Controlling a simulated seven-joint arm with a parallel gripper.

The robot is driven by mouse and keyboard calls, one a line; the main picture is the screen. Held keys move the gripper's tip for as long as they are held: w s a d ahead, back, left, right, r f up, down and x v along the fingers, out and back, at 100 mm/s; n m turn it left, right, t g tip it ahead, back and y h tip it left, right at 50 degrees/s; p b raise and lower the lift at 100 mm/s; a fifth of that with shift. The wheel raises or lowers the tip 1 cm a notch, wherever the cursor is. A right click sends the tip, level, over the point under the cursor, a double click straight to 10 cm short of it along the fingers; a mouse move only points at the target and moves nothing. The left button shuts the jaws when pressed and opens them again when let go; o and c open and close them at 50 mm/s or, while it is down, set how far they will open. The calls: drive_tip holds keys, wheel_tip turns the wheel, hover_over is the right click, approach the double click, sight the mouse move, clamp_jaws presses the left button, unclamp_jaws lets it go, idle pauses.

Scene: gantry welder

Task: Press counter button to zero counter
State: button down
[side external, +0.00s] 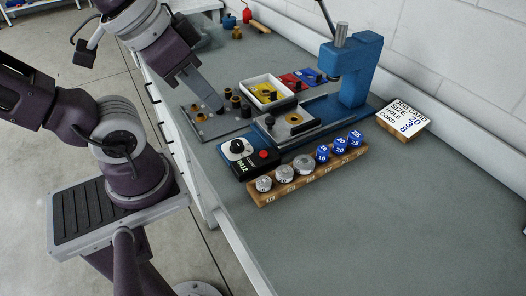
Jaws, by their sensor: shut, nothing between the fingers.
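The counter (240,166) is a small black box near the bench's left edge, with a white round dial on top. Its display seems to read 0412. A red button (264,154) sits at its right side. My gripper (217,106) is shut and empty. It points down over the grey plate with dark and brass pegs, behind and to the left of the counter, apart from the button. Whether the fingertips touch the plate cannot be told from this view.
A blue press (352,68) stands behind the counter. A wooden rack (310,177) with grey and blue numbered pieces lies close in front. A white tray (246,87), grey plate (205,126) and job card (404,116) are nearby. The bench's right front is clear.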

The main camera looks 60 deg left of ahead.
idle(0.4)
drive_tip(key=w+a+f+m+t+y, duration=0.1)
drive_tip(key=w+a+m+t, duration=0.1)
drive_tip(key=w+a+m, duration=0.6)
drive_tip(key=w+a+f+m+t+y, duration=0.15)
drive_tip(key=w+a, duration=0.45)
drive_tip(key=w, duration=0.6)
drive_tip(key=m+g+h, duration=0.4)
drive_tip(key=m+h, duration=0.6)
hover_over(260, 153)
wheel_tip(260, 153, down, 11)
drive_tip(key=shift+w+a, duration=0.1)
drive_tip(key=shift+a, duration=0.15)
drive_tip(key=shift+f, duration=4.45)
